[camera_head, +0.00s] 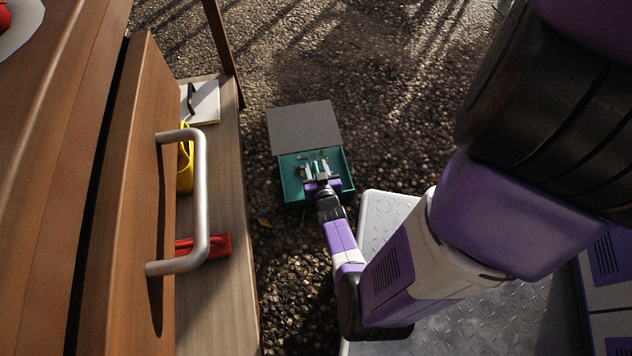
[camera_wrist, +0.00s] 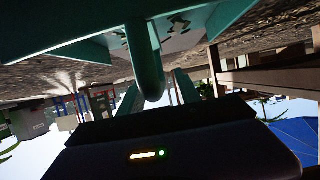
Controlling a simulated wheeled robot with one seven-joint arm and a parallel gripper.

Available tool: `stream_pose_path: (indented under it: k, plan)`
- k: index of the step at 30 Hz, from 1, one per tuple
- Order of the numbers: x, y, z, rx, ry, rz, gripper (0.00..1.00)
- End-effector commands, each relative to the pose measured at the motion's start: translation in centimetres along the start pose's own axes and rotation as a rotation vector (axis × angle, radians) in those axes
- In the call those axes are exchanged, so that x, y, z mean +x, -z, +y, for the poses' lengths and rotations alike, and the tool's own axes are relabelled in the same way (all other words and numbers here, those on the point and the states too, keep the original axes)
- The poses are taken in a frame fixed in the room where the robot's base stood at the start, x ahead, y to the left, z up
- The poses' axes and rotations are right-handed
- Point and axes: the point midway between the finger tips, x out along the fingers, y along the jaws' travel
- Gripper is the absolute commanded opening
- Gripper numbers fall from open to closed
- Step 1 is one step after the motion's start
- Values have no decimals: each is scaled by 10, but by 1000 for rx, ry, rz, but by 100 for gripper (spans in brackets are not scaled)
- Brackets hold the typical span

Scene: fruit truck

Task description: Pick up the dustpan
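The teal dustpan (camera_head: 288,186) lies over the gravel in the middle of the head view, with small leaf-like debris in it. A flat grey panel (camera_head: 303,126) adjoins its far edge. In the wrist view the dustpan (camera_wrist: 60,50) spans the top, and its rounded teal handle (camera_wrist: 146,60) extends toward my gripper. My gripper (camera_head: 316,172) is over the near part of the dustpan. Its fingers are apart, and in the wrist view (camera_wrist: 158,90) the handle's end shows between them with gaps at the sides. Whether the handle touches a finger is unclear.
A wooden cabinet door (camera_head: 125,170) with a metal handle (camera_head: 203,200) stands at left. Beside it a wooden shelf (camera_head: 215,310) holds a red object (camera_head: 218,245), a yellow container (camera_head: 185,172) and a white pad (camera_head: 204,103). Open gravel surrounds the dustpan.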

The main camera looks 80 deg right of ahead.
Motion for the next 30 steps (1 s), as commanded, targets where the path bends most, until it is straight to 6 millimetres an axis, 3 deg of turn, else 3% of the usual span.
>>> stream_pose_path:
  k: [7,13,30]
  plan:
    - [1,0,-1,0,1,-1,38]
    - [0,0,-1,0,1,-1,0]
    - [0,0,-1,0,1,-1,0]
